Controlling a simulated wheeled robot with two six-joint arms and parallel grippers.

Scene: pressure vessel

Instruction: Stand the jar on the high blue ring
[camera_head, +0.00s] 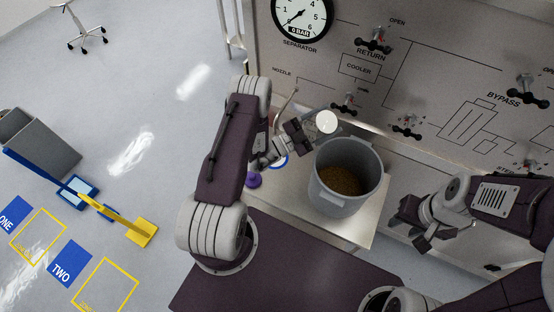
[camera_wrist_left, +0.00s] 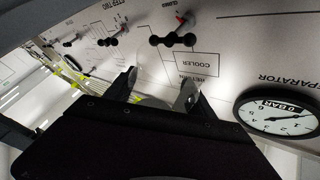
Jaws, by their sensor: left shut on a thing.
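The jar (camera_head: 326,122) shows as a round white end in the head view, held in the air beside the bucket's far rim. My left gripper (camera_head: 306,131) is shut on it. In the left wrist view, a pale sliver of the jar (camera_wrist_left: 154,102) shows between the two fingers; the rest is hidden by the gripper body. A blue ring (camera_head: 281,164) lies on the bench below my left gripper, partly covered by it; its height is hard to tell. My right gripper (camera_head: 418,238) hangs right of the bench, away from the jar; its jaw opening is unclear.
A grey bucket (camera_head: 323,193) with brown grain stands on the pale bench (camera_head: 300,208), right of the ring. A purple object (camera_head: 253,180) sits left of it. The panel with valve handles (camera_head: 408,126) and a gauge (camera_head: 302,14) rises behind.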

